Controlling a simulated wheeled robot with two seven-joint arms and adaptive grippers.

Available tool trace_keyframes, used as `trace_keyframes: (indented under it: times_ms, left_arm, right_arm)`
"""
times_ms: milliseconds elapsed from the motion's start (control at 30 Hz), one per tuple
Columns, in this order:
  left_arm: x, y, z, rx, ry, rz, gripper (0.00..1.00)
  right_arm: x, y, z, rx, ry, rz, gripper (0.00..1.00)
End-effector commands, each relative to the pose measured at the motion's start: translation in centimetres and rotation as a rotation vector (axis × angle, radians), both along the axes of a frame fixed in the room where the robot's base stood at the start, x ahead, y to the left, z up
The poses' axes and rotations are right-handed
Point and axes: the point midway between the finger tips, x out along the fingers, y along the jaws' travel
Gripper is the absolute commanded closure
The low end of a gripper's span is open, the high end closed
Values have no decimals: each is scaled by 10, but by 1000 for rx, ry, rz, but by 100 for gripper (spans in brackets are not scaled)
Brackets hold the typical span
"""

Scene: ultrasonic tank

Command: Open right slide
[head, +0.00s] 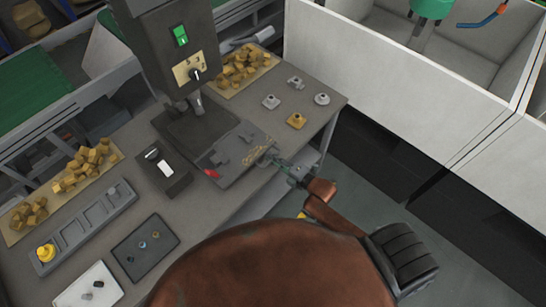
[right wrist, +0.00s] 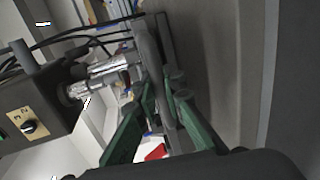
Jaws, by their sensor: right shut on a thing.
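The dark slide plate (head: 240,162) lies at the front of the press base on the grey table. It bears small dark blocks, a red part (head: 211,173) at its left end and thin yellowish lines near its right end. My right gripper (head: 272,159) reaches in from the right and is at the plate's right front edge. In the right wrist view its green fingers (right wrist: 160,90) are closed on a grey, rounded edge piece, which I take to be the right slide's handle; the fingers partly hide it. My left gripper is not in view.
The press (head: 165,45) with a green switch and a knob stands behind the plate. A dark box (head: 163,172), a long grey tray (head: 83,228) and a dark tray (head: 145,247) are to the left. Small metal parts and a yellow part (head: 296,121) lie to the right.

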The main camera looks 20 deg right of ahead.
Motion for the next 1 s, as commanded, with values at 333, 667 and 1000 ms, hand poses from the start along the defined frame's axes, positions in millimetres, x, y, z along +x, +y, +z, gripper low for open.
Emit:
trace_keyframes:
  times_ms: [333, 667, 1000]
  left_arm:
    - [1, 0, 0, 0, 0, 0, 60]
    - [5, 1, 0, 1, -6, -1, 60]
    - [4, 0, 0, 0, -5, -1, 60]
  right_arm:
    - [0, -1, 0, 1, -1, -2, 72]
    - [-4, -3, 1, 0, 0, -3, 72]
    - [-59, -26, 12, -2, 3, -2, 72]
